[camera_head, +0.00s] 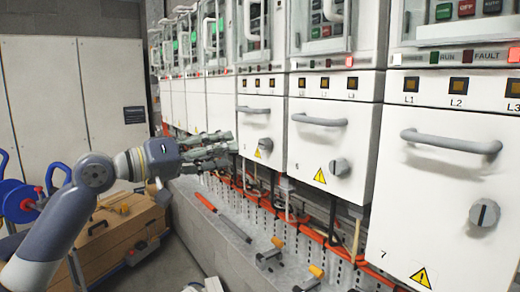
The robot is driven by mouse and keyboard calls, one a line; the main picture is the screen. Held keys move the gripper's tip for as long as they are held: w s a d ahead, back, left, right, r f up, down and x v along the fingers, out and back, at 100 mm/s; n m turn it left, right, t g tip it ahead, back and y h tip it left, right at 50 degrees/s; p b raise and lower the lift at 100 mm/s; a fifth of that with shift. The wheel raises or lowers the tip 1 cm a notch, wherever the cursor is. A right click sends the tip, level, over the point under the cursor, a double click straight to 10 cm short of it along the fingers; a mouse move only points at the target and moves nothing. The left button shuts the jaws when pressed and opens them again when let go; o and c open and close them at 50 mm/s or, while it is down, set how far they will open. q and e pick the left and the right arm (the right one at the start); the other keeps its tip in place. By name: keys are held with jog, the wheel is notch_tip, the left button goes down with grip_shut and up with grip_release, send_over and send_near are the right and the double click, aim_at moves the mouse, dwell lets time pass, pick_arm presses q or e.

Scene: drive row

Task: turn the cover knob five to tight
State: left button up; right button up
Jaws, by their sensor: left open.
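A row of white drive covers runs along the right. The nearest bears the number 7 and has a grey round knob (484,212). The cover beyond it also has a grey knob (340,167). The third cover, two places beyond number 7, has the small grey cover knob five (266,144), beside a yellow warning sign; its number is too small to read. My left gripper (231,149) is open and empty, its fingers pointing right, just left of that knob and apart from it in the picture. My right gripper is out of view.
Grey bar handles (320,120) stick out from the covers. Below run orange bars and cables (310,233) above a grey ledge (225,228) with loose tools. A wooden crate (120,235) and blue reels (18,200) stand at the left.

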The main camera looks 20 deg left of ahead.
aim_at(261, 144)
pick_arm(q)
jog(key=p+x, duration=0.3)
jog(key=x, duration=0.7)
jog(key=shift+a+r+p, duration=0.1)
jog(key=shift+a+p, duration=0.05)
jog(key=shift+p, duration=0.15)
jog(key=shift+w, duration=0.45)
jog(key=shift+d, duration=0.25)
grip_shut()
